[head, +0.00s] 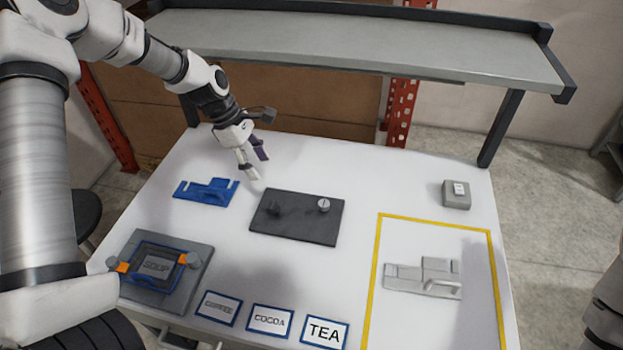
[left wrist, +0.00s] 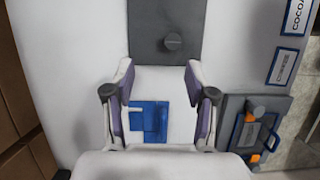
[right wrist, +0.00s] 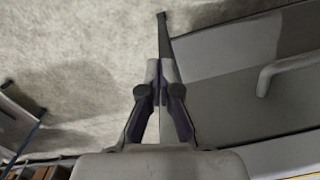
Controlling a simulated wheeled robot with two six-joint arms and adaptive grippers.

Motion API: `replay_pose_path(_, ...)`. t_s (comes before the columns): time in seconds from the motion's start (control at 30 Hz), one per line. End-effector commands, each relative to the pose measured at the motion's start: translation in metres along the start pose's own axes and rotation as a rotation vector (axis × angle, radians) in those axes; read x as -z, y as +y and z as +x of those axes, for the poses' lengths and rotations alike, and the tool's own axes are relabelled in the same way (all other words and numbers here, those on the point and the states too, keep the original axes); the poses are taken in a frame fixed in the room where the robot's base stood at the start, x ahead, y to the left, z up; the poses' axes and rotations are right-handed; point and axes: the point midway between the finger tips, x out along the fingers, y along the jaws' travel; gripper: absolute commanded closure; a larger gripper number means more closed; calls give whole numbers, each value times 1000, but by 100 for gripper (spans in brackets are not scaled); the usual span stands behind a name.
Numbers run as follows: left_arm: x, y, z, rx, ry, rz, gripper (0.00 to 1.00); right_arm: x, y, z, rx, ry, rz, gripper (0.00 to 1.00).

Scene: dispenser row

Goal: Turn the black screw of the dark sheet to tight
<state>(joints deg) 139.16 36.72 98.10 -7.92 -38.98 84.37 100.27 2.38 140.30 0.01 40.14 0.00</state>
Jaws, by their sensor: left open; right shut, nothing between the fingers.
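The dark sheet (head: 310,224) lies flat in the middle of the white table. Its black screw (head: 274,209) stands near the left end, and a light screw (head: 323,204) stands near the right end. In the left wrist view the black screw (left wrist: 173,41) shows on the dark sheet (left wrist: 145,14), beyond the fingertips. My left gripper (head: 254,166) is open and empty above the table, behind and left of the sheet; its spread fingers also show in the left wrist view (left wrist: 159,72). My right gripper (right wrist: 159,68) is shut and empty, away from the sheet.
A blue bracket (head: 207,192) lies left of the sheet. A grey fixture (head: 195,246) with a SOUP label is at front left. Label cards (head: 269,320) line the front edge. A grey bracket (head: 422,279) lies inside a yellow outline, below a switch box (head: 456,196). A shelf (head: 360,45) overhangs the back.

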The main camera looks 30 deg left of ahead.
Motion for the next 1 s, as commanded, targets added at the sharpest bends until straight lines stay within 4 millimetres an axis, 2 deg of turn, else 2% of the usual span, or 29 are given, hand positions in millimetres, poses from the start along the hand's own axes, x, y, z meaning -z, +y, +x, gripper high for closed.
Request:
replay_pose_path(0.03, 1, -2, -2, 7, -6, -9, 44, -1, 0, -6, 0, -2, -2, 100)
replay_pose_path(0.13, 3, -4, 6, 16, -4, -12, 44, -1, 0, -6, 0, -3, -2, 100)
replay_pose_path(0.27, 3, -5, 26, 18, -3, -12, 44, -1, 0, -5, 0, -3, -3, 100)
replay_pose_path(0.5, 3, -6, 86, 18, -2, -11, 44, -1, 0, 0, 0, -2, -1, 100)
replay_pose_path(0.63, 3, -6, 110, 16, -3, -10, 44, -1, 0, 3, 0, -2, -1, 100)
replay_pose_path(0.8, 2, -6, 122, 13, -4, -10, 44, -1, 0, 4, 0, -2, -2, 100)
replay_pose_path(1.0, 2, -6, 122, 13, -4, -9, 44, -1, 0, 3, 0, -2, -2, 100)
